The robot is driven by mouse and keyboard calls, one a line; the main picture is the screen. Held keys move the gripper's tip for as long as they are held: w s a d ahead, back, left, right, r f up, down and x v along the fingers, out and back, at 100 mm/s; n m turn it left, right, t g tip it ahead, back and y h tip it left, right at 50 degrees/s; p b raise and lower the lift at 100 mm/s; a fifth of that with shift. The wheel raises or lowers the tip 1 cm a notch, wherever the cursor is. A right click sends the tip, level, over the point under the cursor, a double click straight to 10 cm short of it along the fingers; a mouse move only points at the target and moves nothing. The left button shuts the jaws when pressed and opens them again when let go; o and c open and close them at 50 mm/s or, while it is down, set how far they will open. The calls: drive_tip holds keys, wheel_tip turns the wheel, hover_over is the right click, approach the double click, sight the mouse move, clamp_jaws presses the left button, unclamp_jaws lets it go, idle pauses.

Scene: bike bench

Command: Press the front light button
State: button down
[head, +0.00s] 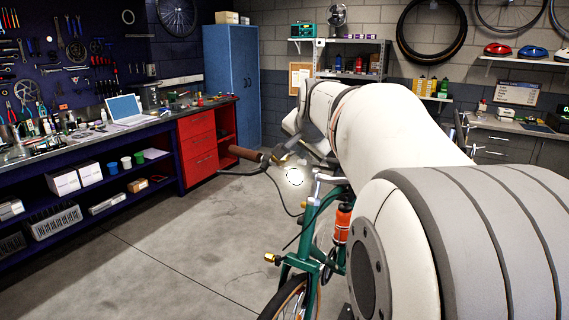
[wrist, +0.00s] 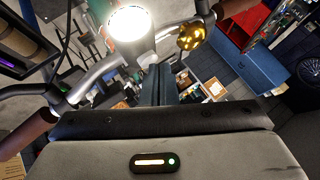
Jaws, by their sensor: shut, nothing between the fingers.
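The front light (wrist: 130,22) glows bright white on the handlebar in the wrist view. It also shows as a bright glow (head: 295,175) at the bike's handlebar in the head view. I cannot make out its button in either view. The green bike (head: 308,225) stands upright below my arm, with a brown grip (head: 244,153) on its left handlebar end. My gripper (wrist: 158,68) is shut and empty, its fingers pointing at the handlebar middle, just below the light in the picture. I cannot tell whether the fingertips touch anything. In the head view my arm mostly hides the gripper.
A brass-coloured bell (wrist: 192,37) sits on the handlebar right of the light. An orange bottle (head: 342,222) is on the bike frame. A red drawer cabinet (head: 198,148) and a workbench with a laptop (head: 124,108) stand left. The concrete floor (head: 180,240) left of the bike is clear.

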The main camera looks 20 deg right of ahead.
idle(0.7)
drive_tip(key=shift+r+p, duration=0.3)
drive_tip(key=shift+r, duration=0.15)
drive_tip(key=shift+r, duration=0.1)
wheel_tip(320, 180, up, 6)
drive_tip(key=p, duration=0.4)
idle(0.4)
